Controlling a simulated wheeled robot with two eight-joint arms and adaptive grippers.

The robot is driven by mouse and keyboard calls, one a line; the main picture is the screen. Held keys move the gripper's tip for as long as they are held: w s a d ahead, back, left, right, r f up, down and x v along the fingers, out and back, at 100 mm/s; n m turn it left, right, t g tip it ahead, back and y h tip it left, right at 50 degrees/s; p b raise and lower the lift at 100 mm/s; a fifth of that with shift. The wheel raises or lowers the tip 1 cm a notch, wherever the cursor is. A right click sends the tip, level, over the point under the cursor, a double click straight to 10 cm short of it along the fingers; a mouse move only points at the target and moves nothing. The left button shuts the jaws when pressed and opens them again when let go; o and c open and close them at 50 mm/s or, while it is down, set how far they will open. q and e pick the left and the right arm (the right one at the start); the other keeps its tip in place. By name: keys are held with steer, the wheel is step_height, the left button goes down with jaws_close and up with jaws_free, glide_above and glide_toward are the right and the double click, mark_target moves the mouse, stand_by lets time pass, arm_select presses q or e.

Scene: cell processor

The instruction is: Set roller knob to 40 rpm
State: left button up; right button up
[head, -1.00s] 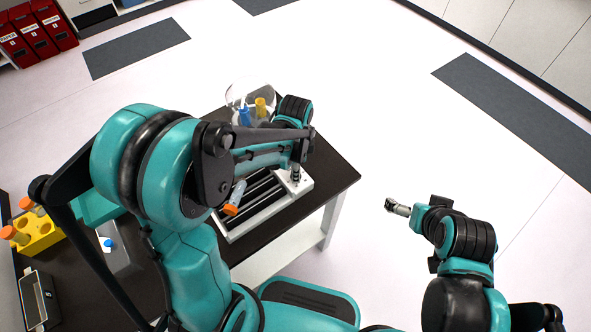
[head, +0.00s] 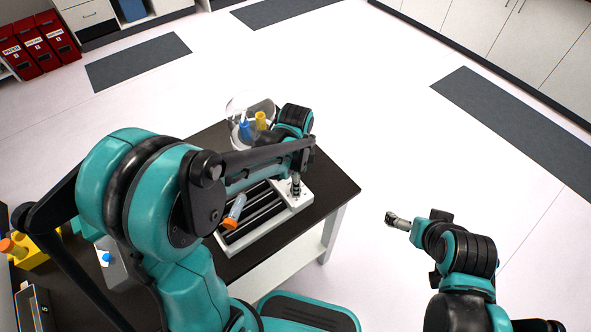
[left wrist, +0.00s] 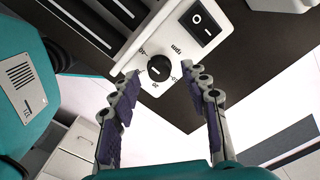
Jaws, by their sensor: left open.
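The roller device (head: 262,228) is a white unit with dark rollers on the dark table. In the left wrist view its black roller knob (left wrist: 158,68) sits on the white panel, with rpm marks around it. A black rocker switch (left wrist: 201,20) marked O and I is beside it. My left gripper (head: 296,190) is over the panel end of the device. In the left wrist view the left gripper (left wrist: 165,82) is open, its fingers on either side of the knob and apart from it. My right gripper (head: 392,219) is off to the right, away from the table; its jaws are too small to judge.
A tube with an orange cap (head: 235,210) lies on the rollers. A round clear container (head: 238,108) with blue- and yellow-capped tubes stands behind. A yellow rack (head: 28,254) is at the left. Open floor lies right of the table (head: 338,185).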

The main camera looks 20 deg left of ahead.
arm_select(q)
step_height(320, 180, up, 10)
steer(key=shift+r, duration=0.15)
steer(key=shift+s, duration=0.1)
stand_by(0.5)
steer(key=s+a+n+t, duration=0.4)
steer(key=s+n+t, duration=0.3)
steer(key=s+n, duration=0.3)
steer(key=n, duration=0.4)
steer(key=shift+a+r+n, duration=0.15)
steer(key=shift+r+n, duration=0.15)
steer(key=shift+r, duration=0.05)
